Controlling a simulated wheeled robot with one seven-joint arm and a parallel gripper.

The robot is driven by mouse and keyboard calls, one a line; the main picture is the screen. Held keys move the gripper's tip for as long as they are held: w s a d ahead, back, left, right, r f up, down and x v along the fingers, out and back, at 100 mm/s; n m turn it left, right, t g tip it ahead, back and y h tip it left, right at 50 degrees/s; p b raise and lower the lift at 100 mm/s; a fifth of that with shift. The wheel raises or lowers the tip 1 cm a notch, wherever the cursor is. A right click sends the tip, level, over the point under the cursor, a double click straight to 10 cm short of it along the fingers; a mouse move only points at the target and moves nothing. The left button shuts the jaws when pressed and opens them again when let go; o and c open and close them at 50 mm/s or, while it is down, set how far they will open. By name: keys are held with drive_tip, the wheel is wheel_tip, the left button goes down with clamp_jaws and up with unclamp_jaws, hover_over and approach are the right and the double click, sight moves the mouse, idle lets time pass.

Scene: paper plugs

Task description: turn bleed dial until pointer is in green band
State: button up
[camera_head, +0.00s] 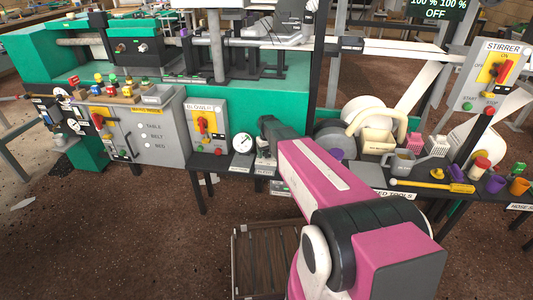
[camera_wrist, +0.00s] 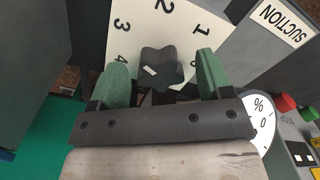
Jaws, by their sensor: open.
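The dial is a dark star-shaped knob (camera_wrist: 160,70) with a small white mark, on a pale plate (camera_wrist: 145,25) numbered around it. My gripper (camera_wrist: 163,62) is open, with one green finger to the left of the knob and one to the right. Gaps show on both sides; I cannot tell whether the fingertips reach its depth. A round white gauge with a % sign (camera_wrist: 262,118) is partly cut off behind my gripper at the right. A white gauge (camera_head: 243,144) stands left of my pink arm in the head view. Its pointer and any green band are not readable.
A SUCTION label (camera_wrist: 283,23) is at upper right in the wrist view, with red and green buttons below it. In the head view, the blower switch box (camera_head: 206,125) stands left of the gauge. A bench with tools and cups (camera_head: 420,185) lies right of my arm.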

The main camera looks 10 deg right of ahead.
sight(267, 152)
drive_tip(key=shift+r, duration=2)
drive_tip(key=m, duration=0.5)
drive_tip(key=shift+m, duration=0.4)
drive_tip(key=m, duration=0.6)
drive_tip(key=shift+f, duration=0.1)
drive_tip(key=shift+f, duration=1.9)
